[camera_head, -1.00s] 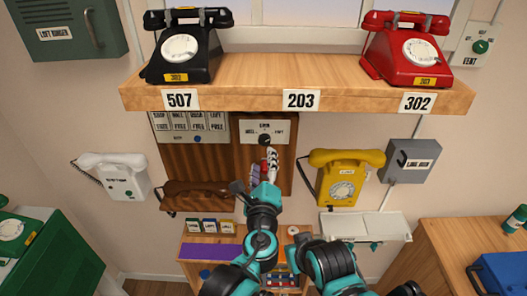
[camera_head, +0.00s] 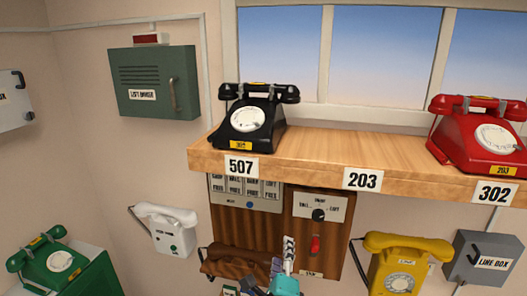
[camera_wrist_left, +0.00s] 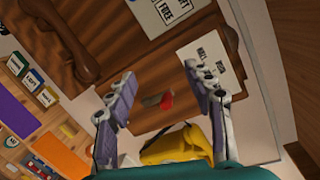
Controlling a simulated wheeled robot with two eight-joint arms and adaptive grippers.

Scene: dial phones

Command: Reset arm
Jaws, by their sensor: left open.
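My left gripper (camera_head: 288,252) is at the bottom middle of the head view, in front of the wooden wall panel (camera_head: 270,230). In the left wrist view its two grey fingers (camera_wrist_left: 160,75) are spread apart with nothing held between them. A red lever (camera_head: 315,245) is on the right part of the panel, under a black knob (camera_head: 318,215). The red lever also shows between and beyond the fingers in the wrist view (camera_wrist_left: 166,101); the gripper looks apart from it. My right gripper is not in view.
A shelf (camera_head: 330,150) above holds a black phone (camera_head: 255,115) and a red phone (camera_head: 485,135). A yellow phone (camera_head: 402,265) is right of the panel. A white phone (camera_head: 170,230) and a green phone (camera_head: 45,260) are on the left. A grey line box (camera_head: 487,257) is at right.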

